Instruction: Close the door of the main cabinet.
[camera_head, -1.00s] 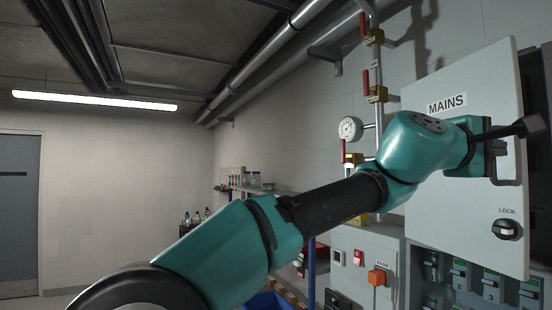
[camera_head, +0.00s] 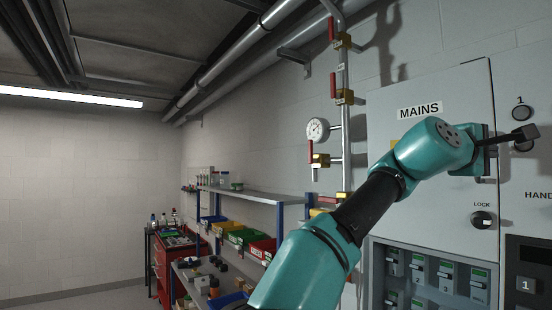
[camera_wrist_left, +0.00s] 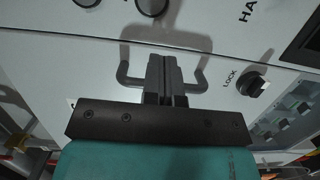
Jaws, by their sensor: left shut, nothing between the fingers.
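The main cabinet's door (camera_head: 420,150) is a pale grey panel with a MAINS label and a LOCK knob (camera_head: 482,219). It appears flush, or nearly flush, with the panel to its right. My left gripper (camera_head: 527,132) is shut and empty, in front of the door's right edge, and its arm crosses the door. In the left wrist view the shut fingers (camera_wrist_left: 165,70) lie between the two legs of the dark door handle (camera_wrist_left: 204,75); I cannot tell whether they touch it. The LOCK knob (camera_wrist_left: 253,84) is right of the handle there. My right gripper is out of view.
A panel with round buttons (camera_head: 521,111) adjoins the door. Below the door is a bank of switches (camera_head: 435,275). Left of it are pipes with red-handled valves (camera_head: 335,90) and a gauge (camera_head: 317,129). Shelves with coloured bins (camera_head: 240,236) stand farther left.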

